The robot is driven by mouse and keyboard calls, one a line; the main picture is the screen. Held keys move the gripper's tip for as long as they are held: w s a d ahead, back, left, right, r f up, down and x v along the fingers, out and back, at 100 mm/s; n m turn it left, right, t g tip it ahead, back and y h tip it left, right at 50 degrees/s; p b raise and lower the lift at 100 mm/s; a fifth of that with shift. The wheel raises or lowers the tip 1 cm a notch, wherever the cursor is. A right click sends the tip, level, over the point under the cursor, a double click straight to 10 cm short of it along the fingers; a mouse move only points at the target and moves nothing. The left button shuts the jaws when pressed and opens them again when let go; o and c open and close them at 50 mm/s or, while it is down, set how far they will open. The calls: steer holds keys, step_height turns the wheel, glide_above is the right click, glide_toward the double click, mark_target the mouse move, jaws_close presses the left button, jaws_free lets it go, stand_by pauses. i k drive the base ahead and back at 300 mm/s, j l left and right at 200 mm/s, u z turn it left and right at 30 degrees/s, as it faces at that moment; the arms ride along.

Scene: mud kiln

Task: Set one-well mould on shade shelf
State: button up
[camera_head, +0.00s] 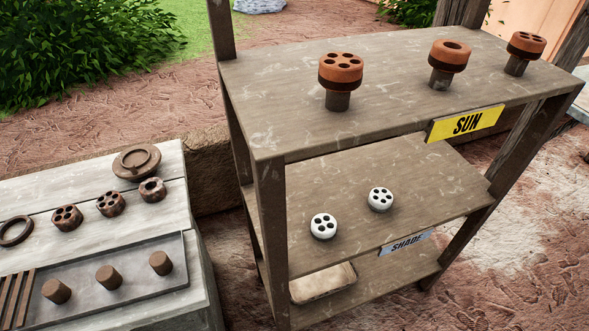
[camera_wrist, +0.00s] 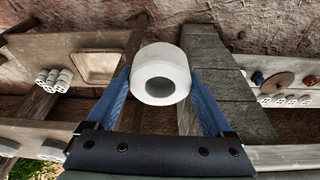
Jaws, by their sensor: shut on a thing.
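A white round mould (camera_wrist: 161,73) with one dark well shows in the wrist view. My gripper (camera_wrist: 160,80) has its two blue fingers shut on its sides, with the well facing the camera. My gripper and this mould are not in the head view. In the head view, the shade shelf (camera_head: 430,215) is the middle board of the rack, with a "SHADE" label (camera_head: 405,243) at its front edge. Two white moulds with several wells stand on it, one at the left (camera_head: 323,226) and one further back (camera_head: 380,199). Bare board lies to their right.
Above is the sun shelf (camera_head: 290,110), with a yellow "SUN" label (camera_head: 466,124) and three orange-topped moulds on dark stands. A tray (camera_head: 322,283) lies on the lowest board. Rack posts (camera_head: 270,240) flank the shelves. A bench (camera_head: 150,215) with brown pieces stands left.

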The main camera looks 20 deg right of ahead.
mark_target(429, 187)
steer(key=l, duration=1.45)
steer(key=k+l, duration=0.1)
steer(key=l, duration=1.4)
